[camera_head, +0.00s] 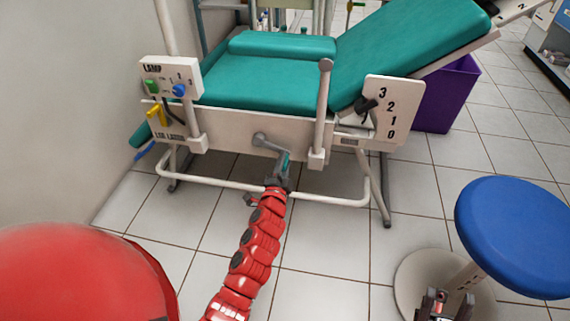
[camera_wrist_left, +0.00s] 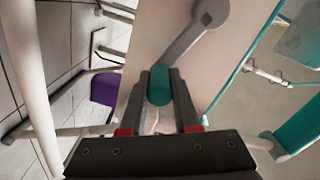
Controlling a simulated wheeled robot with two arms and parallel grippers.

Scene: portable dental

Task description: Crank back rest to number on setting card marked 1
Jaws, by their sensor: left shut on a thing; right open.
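The teal dental chair has a raised back rest (camera_head: 405,45) at the right and a flat seat (camera_head: 250,84). A grey crank (camera_head: 266,141) is mounted on the white side panel, its arm slanting down to the right. My left gripper (camera_head: 280,176) is shut on the crank's teal handle, which shows between the fingers in the left wrist view (camera_wrist_left: 159,86). A white number plate (camera_head: 394,112) reads 3, 2, 1, 0 from top to bottom, with a black pointer (camera_head: 366,104) near 2 to 3. My right gripper (camera_head: 436,303) is open and empty at the bottom edge. No setting card is clearly readable.
A blue round stool (camera_head: 515,235) stands at the right, near my right gripper. A lamp control box (camera_head: 170,78) with coloured knobs is at the chair's left end. A purple bin (camera_head: 446,96) stands behind the plate. White rails (camera_head: 240,186) run below the crank.

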